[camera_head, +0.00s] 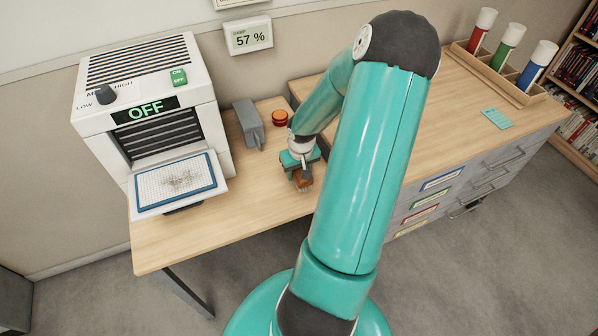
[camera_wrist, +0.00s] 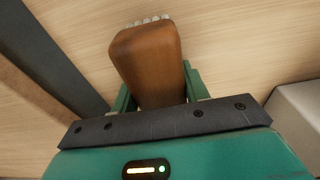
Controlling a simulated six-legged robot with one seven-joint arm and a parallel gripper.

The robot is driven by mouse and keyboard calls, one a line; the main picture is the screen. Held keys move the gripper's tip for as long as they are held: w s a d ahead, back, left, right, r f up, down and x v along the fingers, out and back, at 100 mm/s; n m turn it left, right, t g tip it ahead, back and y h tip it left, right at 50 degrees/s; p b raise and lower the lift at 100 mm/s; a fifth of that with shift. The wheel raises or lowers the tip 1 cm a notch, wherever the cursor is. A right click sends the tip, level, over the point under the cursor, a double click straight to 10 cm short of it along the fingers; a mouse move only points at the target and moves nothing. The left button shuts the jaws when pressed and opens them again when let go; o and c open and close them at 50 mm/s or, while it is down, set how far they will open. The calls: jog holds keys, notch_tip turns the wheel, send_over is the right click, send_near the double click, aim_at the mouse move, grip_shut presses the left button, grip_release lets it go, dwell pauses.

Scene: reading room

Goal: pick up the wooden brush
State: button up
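The wooden brush (camera_wrist: 150,62) is a brown, rounded block with pale bristle tufts showing at its far end in the wrist view. My gripper (camera_wrist: 160,92) has its two green fingers against both sides of the brush's narrower part, with no clear gap at either side. It looks shut on the brush. In the head view the brush (camera_head: 303,184) shows as a small brown shape just below my gripper (camera_head: 300,162), over the wooden desk (camera_head: 240,230). I cannot tell whether it touches the desktop. The fingertips are partly hidden by the brush.
A white machine marked OFF (camera_head: 150,100) with a blue-framed screen tray (camera_head: 175,184) stands at the left. A grey block-like device (camera_head: 248,124) and an orange-red round thing (camera_head: 280,118) are close behind my gripper. The front desktop is clear.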

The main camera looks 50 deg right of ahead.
jog(key=shift+c, duration=1)
jog(key=shift+r, duration=0.55)
notch_tip(320, 180, up, 2)
jog(key=shift+r, duration=0.2)
jog(key=s+a+r, duration=0.1)
jog(key=r, duration=0.1)
jog(key=s+a+r, duration=0.1)
jog(key=s+r, duration=0.1)
jog(key=s+a+r, duration=0.1)
jog(key=r, duration=0.1)
jog(key=shift+s, duration=0.15)
jog(key=s+a+r, duration=0.3)
jog(key=s+a, duration=0.2)
jog(key=s, duration=0.1)
jog(key=shift+s+a+r, duration=0.25)
jog(key=shift+s+a, duration=0.05)
jog(key=shift+s, duration=0.05)
